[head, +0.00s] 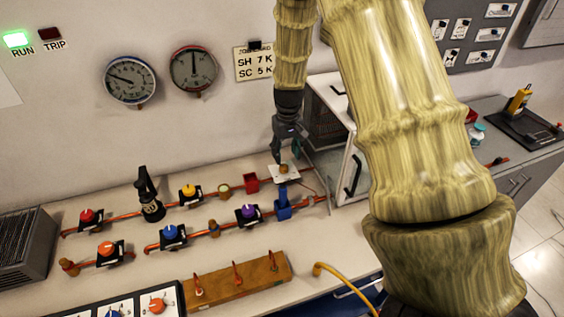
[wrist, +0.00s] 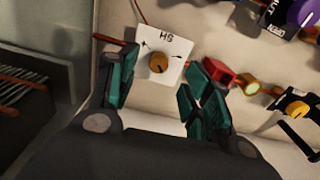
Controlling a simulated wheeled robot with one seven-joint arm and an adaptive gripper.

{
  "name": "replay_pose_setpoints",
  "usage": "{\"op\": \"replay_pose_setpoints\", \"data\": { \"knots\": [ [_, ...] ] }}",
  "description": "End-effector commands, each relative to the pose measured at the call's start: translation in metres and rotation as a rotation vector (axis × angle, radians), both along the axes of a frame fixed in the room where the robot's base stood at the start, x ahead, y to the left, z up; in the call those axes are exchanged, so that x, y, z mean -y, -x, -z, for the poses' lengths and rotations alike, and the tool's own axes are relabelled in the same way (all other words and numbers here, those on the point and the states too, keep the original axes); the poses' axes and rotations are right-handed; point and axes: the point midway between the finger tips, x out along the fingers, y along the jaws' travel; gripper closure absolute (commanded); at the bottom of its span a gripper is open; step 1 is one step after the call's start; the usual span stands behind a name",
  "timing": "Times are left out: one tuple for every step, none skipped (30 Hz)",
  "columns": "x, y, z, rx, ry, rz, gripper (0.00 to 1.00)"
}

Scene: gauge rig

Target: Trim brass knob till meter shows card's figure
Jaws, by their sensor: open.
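A white-framed glass cabinet (head: 354,183) stands right of the plate. A red block (head: 251,184) and a blue valve (head: 283,206) are close by. Red pipes with coloured valves cross the bench. A wooden block (head: 236,283) lies in front. A green RUN lamp (head: 16,39) is lit.

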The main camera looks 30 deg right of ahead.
Motion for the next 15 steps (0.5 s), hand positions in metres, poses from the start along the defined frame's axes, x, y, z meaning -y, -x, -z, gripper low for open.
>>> {"op": "replay_pose_setpoints", "data": {
  "knots": [
    [0.001, -0.005, 0.009, -0.008, 0.0, 0.0, 0.51],
    [0.001, -0.009, 0.016, -0.012, 0.0, 0.0, 0.51],
    [0.001, -0.014, 0.023, -0.017, 0.0, 0.0, 0.51],
    [0.001, -0.018, 0.028, -0.021, 0.001, 0.0, 0.51],
    [0.001, -0.02, 0.033, -0.024, 0.0, 0.001, 0.51],
    [0.002, -0.023, 0.041, -0.027, 0.0, 0.001, 0.51],
    [0.002, -0.025, 0.045, -0.029, 0.001, 0.001, 0.51],
    [0.002, -0.025, 0.05, -0.031, 0.001, 0.001, 0.51],
    [0.002, -0.026, 0.054, -0.031, 0.002, 0.001, 0.51],
    [0.002, -0.027, 0.057, -0.031, 0.002, 0.001, 0.51],
    [0.003, -0.027, 0.06, -0.031, 0.002, 0.002, 0.51],
    [0.003, -0.026, 0.063, -0.029, 0.002, 0.002, 0.51],
    [0.003, -0.025, 0.064, -0.028, 0.001, 0.002, 0.51],
    [0.003, -0.024, 0.065, -0.027, 0.001, 0.002, 0.51],
    [0.003, -0.021, 0.067, -0.025, 0.001, 0.002, 0.51]
  ]
}}
